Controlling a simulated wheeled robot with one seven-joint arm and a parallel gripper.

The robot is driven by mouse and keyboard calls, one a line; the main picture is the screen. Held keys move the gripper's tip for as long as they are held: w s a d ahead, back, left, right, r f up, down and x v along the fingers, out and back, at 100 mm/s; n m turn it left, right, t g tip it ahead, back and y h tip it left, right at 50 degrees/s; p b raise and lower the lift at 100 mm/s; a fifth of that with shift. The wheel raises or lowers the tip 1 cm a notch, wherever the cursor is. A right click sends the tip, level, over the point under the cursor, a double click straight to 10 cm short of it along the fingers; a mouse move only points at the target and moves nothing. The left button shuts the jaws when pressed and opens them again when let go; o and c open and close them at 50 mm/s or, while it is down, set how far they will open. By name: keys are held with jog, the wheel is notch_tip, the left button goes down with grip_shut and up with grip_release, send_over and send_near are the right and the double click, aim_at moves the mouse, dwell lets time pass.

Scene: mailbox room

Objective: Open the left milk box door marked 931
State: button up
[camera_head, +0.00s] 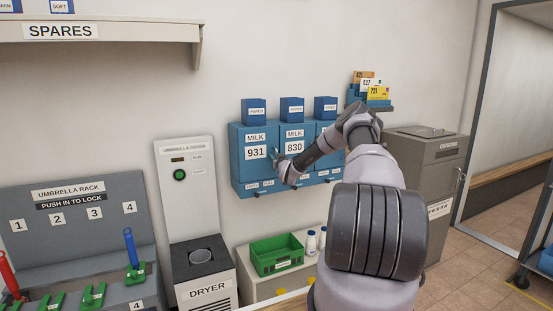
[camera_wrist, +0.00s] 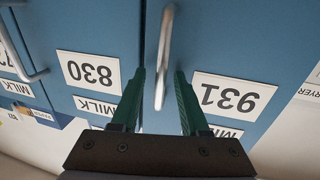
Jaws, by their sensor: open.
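The blue milk box door marked 931 (camera_head: 256,140) is at the left of a wall-mounted row and looks shut. In the wrist view, which is upside down, its 931 label (camera_wrist: 233,94) is on the right. Its metal bar handle (camera_wrist: 165,50) stands near the seam with the 830 door (camera_wrist: 92,72). My gripper (camera_wrist: 159,72) is open, with one green finger on each side of the handle in the picture. I see no clear contact, and cannot tell how deep the handle sits between the fingers. In the head view my gripper (camera_head: 278,157) is partly hidden by my wrist.
Small blue boxes (camera_head: 254,111) stand on top of the milk boxes. Below are a cabinet with a green crate (camera_head: 277,256) and white bottles (camera_head: 311,242). The dryer (camera_head: 205,262) is at lower left, and a grey cabinet (camera_head: 432,165) is at right. My arm hides the row's right part.

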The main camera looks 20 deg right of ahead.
grip_shut()
dwell(1.3)
